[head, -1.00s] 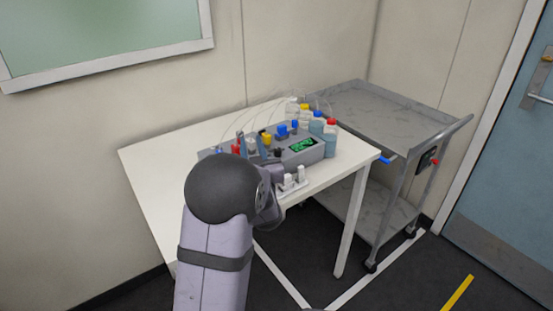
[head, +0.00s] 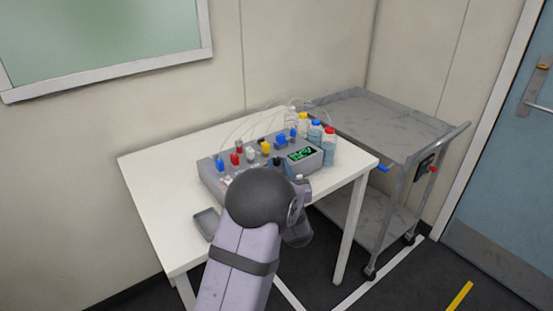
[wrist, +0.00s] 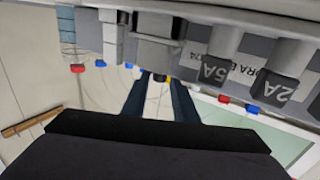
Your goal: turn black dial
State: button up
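The black dial (head: 277,161) shows small on the front part of the grey bioreactor unit (head: 210,178), left of its green display (head: 301,154). In the head view my arm's dark rounded joint hides my gripper. In the wrist view my gripper (wrist: 160,85) has two dark blue fingers standing apart with a gap between them.
Blue (head: 219,165), red (head: 235,158) and yellow (head: 265,147) knobs stand close by on the unit. Bottles, one with a red cap (head: 329,147), stand at its right end. A small grey tray (head: 206,223) lies on the white table (head: 160,165). A grey cart (head: 385,125) stands right.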

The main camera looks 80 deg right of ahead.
aim_at(277, 162)
jog(key=shift+x, duration=1.9)
grip_shut()
